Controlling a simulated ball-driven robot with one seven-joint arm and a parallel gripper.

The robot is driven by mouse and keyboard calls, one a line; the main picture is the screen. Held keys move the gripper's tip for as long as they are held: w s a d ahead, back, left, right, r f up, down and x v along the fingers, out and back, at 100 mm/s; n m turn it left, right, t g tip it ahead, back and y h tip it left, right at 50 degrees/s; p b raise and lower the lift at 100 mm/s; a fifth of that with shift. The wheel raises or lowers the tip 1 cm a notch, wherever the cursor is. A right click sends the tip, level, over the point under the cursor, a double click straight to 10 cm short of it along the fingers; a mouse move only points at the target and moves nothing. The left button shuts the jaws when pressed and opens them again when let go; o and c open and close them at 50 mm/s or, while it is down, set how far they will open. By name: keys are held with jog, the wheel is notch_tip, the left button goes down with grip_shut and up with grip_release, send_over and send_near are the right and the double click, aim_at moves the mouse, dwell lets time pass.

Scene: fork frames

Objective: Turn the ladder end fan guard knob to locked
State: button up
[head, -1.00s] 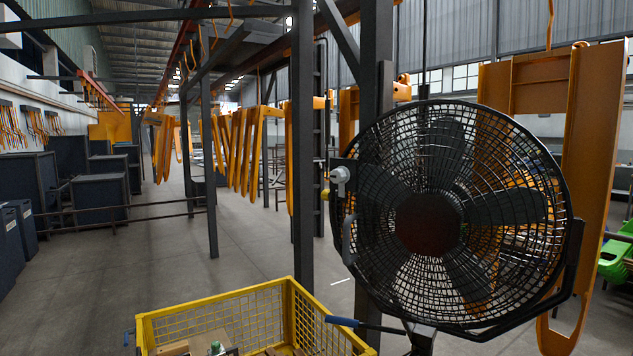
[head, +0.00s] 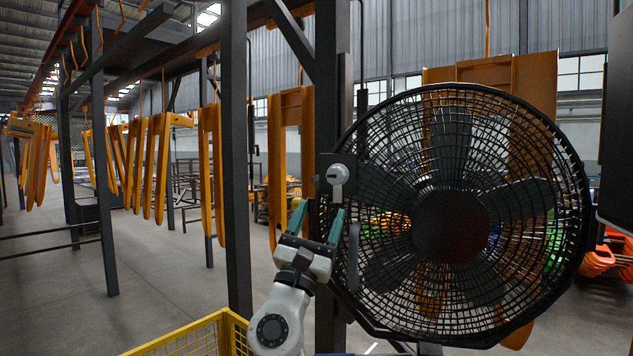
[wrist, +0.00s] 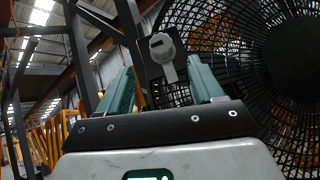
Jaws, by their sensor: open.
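The guard knob (head: 338,175) is a pale grey round knob with a short tab, on a dark plate at the left rim of the large black fan (head: 450,225). In the wrist view the knob (wrist: 162,50) shows a dark slot in its face, and its tab points down. My gripper (head: 317,222) is open, just below and slightly left of the knob, its green fingers pointing up. In the wrist view the knob and its tab stand beyond and between the two fingers (wrist: 163,85). I see no contact. Any lock markings are too small to read.
A dark post (head: 328,90) stands behind the knob, and another post (head: 236,150) is to the left. A curved grey handle (head: 353,257) sits just right of my gripper. A yellow mesh crate (head: 200,338) is at the bottom. Orange frames hang at the left.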

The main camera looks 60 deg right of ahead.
aim_at(334, 179)
jog(key=p+x, duration=0.3)
jog(key=x, duration=0.7)
jog(key=shift+s+d+r, duration=0.1)
jog(key=shift+d+r, duration=0.1)
jog(key=c, duration=1)
